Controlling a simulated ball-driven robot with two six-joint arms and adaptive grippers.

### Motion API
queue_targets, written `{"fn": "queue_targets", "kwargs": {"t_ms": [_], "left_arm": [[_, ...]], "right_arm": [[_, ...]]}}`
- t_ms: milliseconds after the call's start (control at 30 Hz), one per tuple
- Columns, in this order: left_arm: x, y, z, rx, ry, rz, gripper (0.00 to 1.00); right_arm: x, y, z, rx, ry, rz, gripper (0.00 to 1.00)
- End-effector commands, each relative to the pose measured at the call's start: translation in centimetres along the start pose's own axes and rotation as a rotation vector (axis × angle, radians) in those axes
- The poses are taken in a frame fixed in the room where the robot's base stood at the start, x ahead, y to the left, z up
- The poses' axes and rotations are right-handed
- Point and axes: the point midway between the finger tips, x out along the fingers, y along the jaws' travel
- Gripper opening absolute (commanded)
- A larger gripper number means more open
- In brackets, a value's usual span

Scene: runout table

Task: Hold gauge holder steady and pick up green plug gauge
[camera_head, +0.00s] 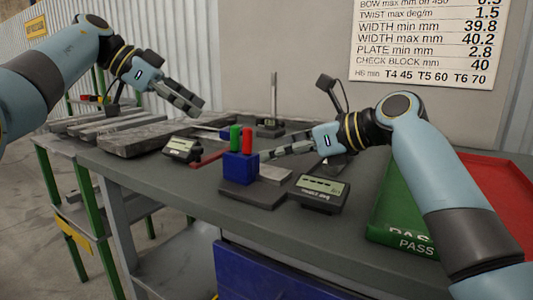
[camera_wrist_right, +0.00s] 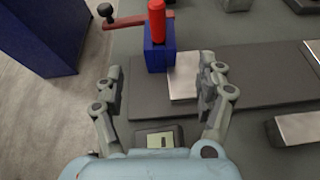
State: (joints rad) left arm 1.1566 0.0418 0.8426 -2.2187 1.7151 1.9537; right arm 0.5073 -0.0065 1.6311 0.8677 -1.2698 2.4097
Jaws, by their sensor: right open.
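The blue gauge holder (camera_head: 240,168) stands upright on a dark plate on the table. The green plug gauge (camera_head: 235,137) and a red plug gauge (camera_head: 247,141) stand up out of its top. In the right wrist view the holder (camera_wrist_right: 159,58) and red plug (camera_wrist_right: 157,20) show, but no green plug can be made out. My right gripper (camera_wrist_right: 160,72) is open, its fingers spread just short of the holder, with nothing held. My left gripper (camera_head: 190,102) hangs above the table, up and left of the holder, apart from the plugs. Its fingers overlap from this side.
A small display box (camera_head: 320,192) stands right of the holder, another (camera_head: 182,150) to the left. Grey metal bars (camera_head: 150,135) lie at the left. A gauge stand (camera_head: 271,125) is behind. A green tray (camera_head: 393,215) and a red tray (camera_head: 505,180) lie at the right.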

Motion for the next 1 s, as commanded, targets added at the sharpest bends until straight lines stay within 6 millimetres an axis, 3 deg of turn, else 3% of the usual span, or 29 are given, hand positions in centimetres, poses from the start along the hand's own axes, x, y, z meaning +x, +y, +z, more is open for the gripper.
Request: {"fn": "queue_targets", "kwargs": {"t_ms": [300,500,900,1000], "left_arm": [[0.0,0.0,0.0,0.000,0.000,0.000,0.38],[0.0,0.0,0.0,0.000,0.000,0.000,0.38],[0.0,0.0,0.0,0.000,0.000,0.000,0.38],[0.0,0.0,0.0,0.000,0.000,0.000,0.38]], "right_arm": [[6.0,0.1,0.1,-0.002,0.000,0.002,0.73],[8.6,0.0,0.1,-0.004,0.001,0.000,0.73],[9.4,0.0,0.0,-0.007,0.002,-0.002,0.73],[9.4,0.0,0.0,-0.007,0.002,-0.002,0.61]]}}
